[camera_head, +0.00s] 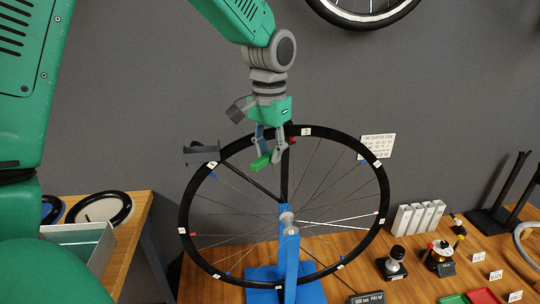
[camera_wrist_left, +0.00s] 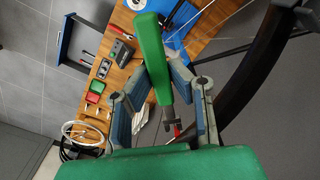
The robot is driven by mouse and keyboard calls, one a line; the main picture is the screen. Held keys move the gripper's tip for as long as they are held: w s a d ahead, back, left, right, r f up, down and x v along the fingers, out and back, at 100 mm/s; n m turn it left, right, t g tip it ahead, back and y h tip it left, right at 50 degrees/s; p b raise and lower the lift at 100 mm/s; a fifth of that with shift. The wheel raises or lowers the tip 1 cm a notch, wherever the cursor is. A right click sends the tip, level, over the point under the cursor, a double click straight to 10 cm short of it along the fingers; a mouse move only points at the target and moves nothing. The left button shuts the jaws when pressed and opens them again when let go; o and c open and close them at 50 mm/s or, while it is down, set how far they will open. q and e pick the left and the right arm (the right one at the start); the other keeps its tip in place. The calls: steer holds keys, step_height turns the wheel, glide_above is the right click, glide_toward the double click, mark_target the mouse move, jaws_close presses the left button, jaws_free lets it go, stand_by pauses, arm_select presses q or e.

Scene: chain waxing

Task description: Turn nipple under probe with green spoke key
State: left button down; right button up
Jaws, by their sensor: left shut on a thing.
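My left gripper (camera_head: 266,145) is shut on the green spoke key (camera_head: 262,161), just inside the upper rim of the wheel (camera_head: 381,178). In the left wrist view, the gripper's fingers (camera_wrist_left: 160,92) close around the green key (camera_wrist_left: 151,55); its dark slotted end (camera_wrist_left: 173,121) points toward my palm, close to a small red piece (camera_wrist_left: 177,131). I cannot tell whether the key sits on a nipple. A red nipple (camera_head: 292,139) shows right of the gripper by the rim. A dark bracket (camera_head: 202,152), possibly the probe, stands at the rim's upper left. My right gripper is out of view.
The wheel stands in a blue truing stand (camera_head: 289,262) on a wooden bench (camera_head: 350,262). Small tools and coloured trays (camera_head: 482,297) lie at the right. A side table (camera_head: 133,222) with a pale bin (camera_head: 82,243) is at the left.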

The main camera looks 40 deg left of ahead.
arm_select(q)
steer(key=w+d+n, duration=1.2)
steer(key=d+n, duration=0.1)
steer(key=n, duration=0.6)
steer(key=shift+w+d, duration=0.2)
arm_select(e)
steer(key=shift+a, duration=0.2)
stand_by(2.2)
